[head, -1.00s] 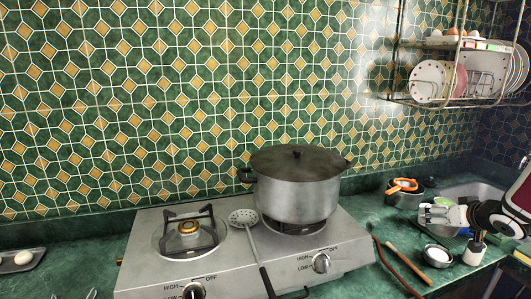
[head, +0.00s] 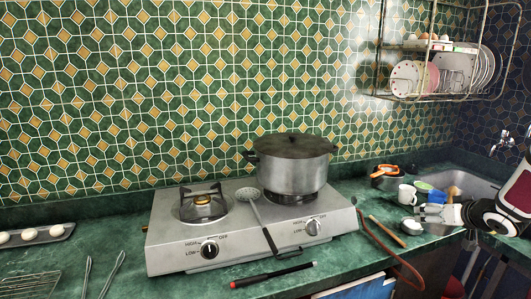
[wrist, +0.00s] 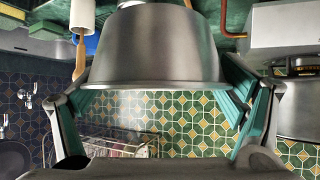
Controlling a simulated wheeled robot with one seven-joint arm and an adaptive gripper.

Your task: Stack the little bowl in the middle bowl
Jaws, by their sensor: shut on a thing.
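My gripper (head: 428,213) is at the right of the head view, above the counter by the sink. In the wrist view a plain grey metal bowl (wrist: 155,45) sits between its two teal-padded fingers, and the gripper is shut on it. I take this to be the little bowl, though its size is hard to compare. Another small shiny bowl (head: 411,228) stands on the counter just below and left of the gripper. I cannot tell for certain whether it is the middle bowl.
A gas hotplate (head: 180,258) bears a lidded pot (head: 292,168) and a skimmer (head: 257,208). A wooden stick (head: 387,231) and a red hose (head: 385,243) lie left of the small bowl. A white mug (head: 406,194) stands behind the gripper, near the sink (head: 478,187).

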